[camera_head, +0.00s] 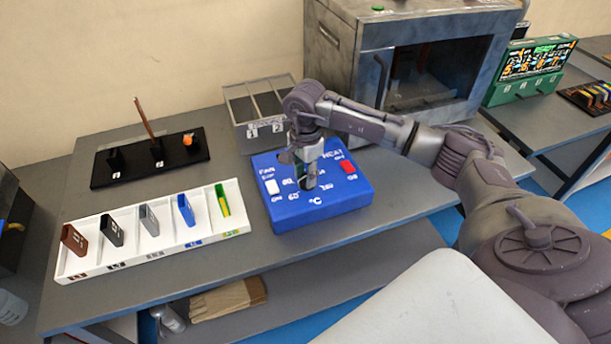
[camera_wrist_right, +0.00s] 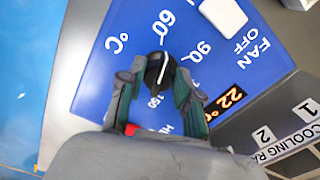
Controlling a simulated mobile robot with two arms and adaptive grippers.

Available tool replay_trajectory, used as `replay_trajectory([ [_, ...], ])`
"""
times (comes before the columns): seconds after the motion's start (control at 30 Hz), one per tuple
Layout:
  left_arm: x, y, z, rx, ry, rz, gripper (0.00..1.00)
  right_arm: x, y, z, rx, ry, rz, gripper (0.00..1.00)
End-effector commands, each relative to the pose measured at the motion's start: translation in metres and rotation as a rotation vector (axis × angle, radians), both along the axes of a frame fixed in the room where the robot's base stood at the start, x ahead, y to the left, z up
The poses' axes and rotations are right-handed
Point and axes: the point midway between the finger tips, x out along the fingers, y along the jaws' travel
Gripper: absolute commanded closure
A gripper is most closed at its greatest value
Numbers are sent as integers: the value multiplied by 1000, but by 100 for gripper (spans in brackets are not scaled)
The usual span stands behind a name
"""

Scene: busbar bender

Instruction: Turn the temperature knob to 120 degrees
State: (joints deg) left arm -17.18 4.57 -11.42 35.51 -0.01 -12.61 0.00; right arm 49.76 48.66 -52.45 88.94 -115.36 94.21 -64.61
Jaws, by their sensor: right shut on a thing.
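The blue control box (camera_head: 335,204) sits on the bench, with labels 60, 90 and 150 around its temperature knob (camera_wrist_right: 160,70). In the wrist view the knob is black with a white line, which runs roughly between the 60 and 150 labels. I cannot tell which end of the line is the pointer. My right gripper (camera_head: 306,178) comes down over the box from above. In the wrist view its two fingers are shut on opposite sides of the knob. The small display (camera_wrist_right: 229,98) reads 22 degrees. My left gripper is not in view.
The box also has a white FAN switch (camera_wrist_right: 223,14) and a red HEAT switch (camera_head: 347,167). A divided cooling rack (camera_head: 262,137) stands behind it. A white tray (camera_head: 158,250) of coloured pieces lies to the left. A large oven (camera_head: 350,50) stands behind my arm.

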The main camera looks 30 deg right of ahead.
Motion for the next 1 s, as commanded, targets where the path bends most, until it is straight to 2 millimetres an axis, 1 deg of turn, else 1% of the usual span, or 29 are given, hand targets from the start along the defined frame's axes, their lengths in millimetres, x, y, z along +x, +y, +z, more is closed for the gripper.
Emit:
replay_trajectory([
  [0.03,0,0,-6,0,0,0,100,1,-1,-2,-2,-3,-41,100],
  [0.3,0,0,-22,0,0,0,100,3,-1,-2,-1,-5,-295,100],
  [0.6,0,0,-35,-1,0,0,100,4,-1,-1,0,-5,-580,100],
  [1.0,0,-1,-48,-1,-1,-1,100,5,-3,0,-2,-4,-960,100],
])
